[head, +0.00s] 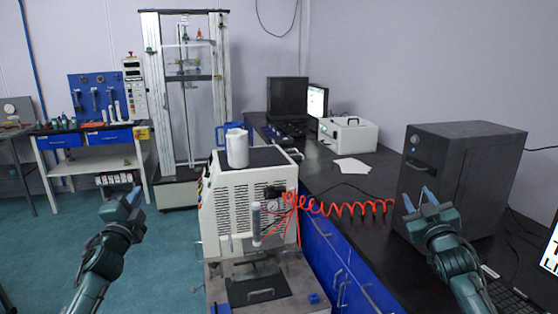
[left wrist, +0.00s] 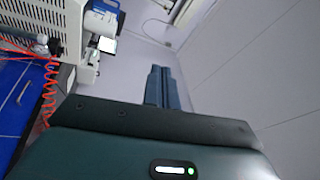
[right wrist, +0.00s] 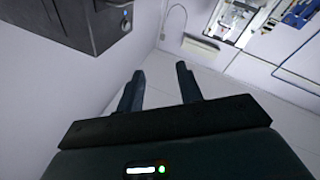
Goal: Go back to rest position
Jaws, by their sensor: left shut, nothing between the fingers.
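My left gripper (head: 134,194) is raised in front of the blue-green floor at the left of the head view. Its two fingers lie side by side, shut and empty, in the left wrist view (left wrist: 162,70). My right gripper (head: 417,196) is raised in front of the dark grey box on the bench at the right. Its fingers stand apart with nothing between them in the right wrist view (right wrist: 160,70). Both grippers point up and away from me. The white rheometer machine (head: 225,210) stands between my two arms.
A red coiled hose (head: 345,208) runs from the machine along the black bench (head: 345,185). The dark grey box (head: 480,150) stands close to my right gripper.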

